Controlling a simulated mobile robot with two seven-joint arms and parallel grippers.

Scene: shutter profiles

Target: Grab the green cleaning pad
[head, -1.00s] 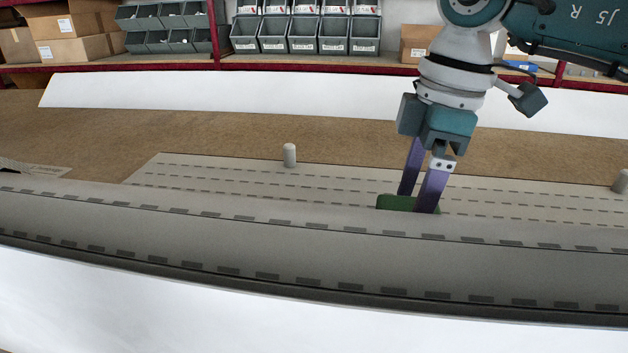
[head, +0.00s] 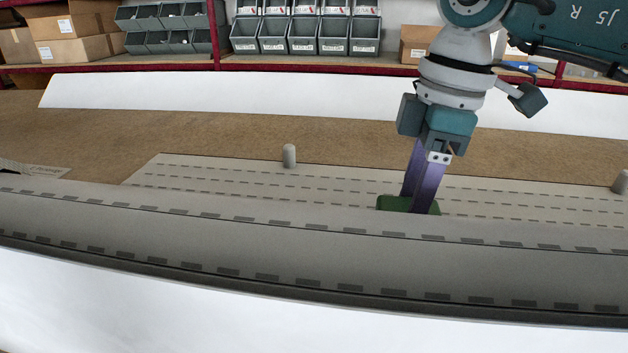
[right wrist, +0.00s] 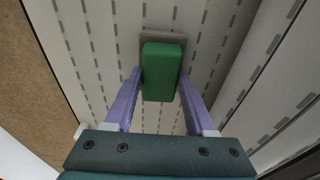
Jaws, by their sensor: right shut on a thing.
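The green cleaning pad (head: 392,203) shows low between the fingers of my right gripper (head: 417,208) in the head view. Its lower edge is hidden behind the grey curved profile in front. In the right wrist view the green pad (right wrist: 164,72) has a grey plate at its far end. The two purple fingers of my right gripper (right wrist: 161,88) press on its left and right sides. The right gripper is shut on the pad, which is low at the slotted panel. My left gripper is not in view.
A long grey profile (head: 300,253) with slots runs across the front. Behind it lies a flat slotted panel (head: 240,184) with a rounded peg (head: 289,156); another peg (head: 621,182) stands at the right edge. Shelves with grey bins (head: 318,36) and boxes are at the back.

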